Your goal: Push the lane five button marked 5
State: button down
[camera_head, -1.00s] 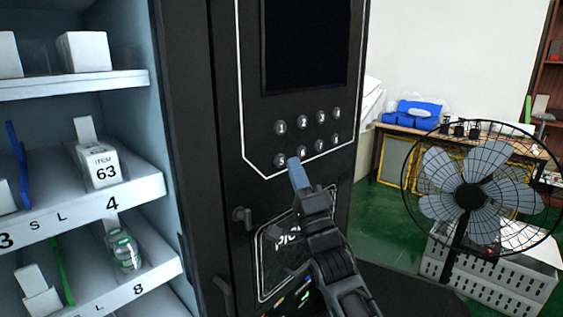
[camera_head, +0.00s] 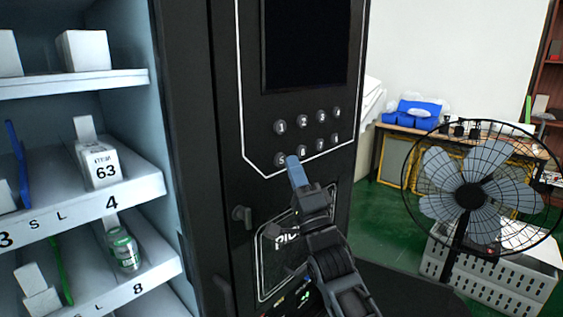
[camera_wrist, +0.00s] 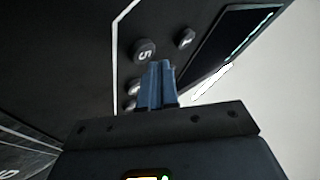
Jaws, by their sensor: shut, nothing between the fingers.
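The round button marked 5 (camera_head: 281,159) is at the lower left of the keypad on the black vending machine panel (camera_head: 262,190). It also shows in the wrist view (camera_wrist: 144,51), just beyond the fingertips and slightly left of them. My gripper (camera_head: 293,161) is shut and empty, its blue fingertips just right of button 5 in the head view. In the wrist view my gripper (camera_wrist: 160,66) partly covers the buttons beside 5. I cannot tell whether the fingertips touch the panel.
Button 1 (camera_head: 281,127) is above button 5, with other buttons to the right. A dark screen (camera_head: 305,45) is above the keypad. A knob (camera_head: 241,215) sticks out lower left. Shelves of goods (camera_head: 130,185) are left; a fan (camera_head: 474,196) stands right.

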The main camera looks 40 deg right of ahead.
jog(key=shift+w+b, duration=0.3)
jog(key=shift+w, duration=0.3)
dwell(0.7)
jog(key=shift+s, duration=0.1)
jog(key=shift+s+p, duration=0.35)
jog(key=shift+s, duration=0.35)
jog(key=shift+s, duration=0.1)
jog(key=s+p, duration=0.2)
jog(key=s, duration=0.2)
jog(key=shift+s+d+p, duration=0.1)
jog(key=shift+s+p, duration=0.25)
jog(key=shift+s, duration=0.05)
dwell(0.8)
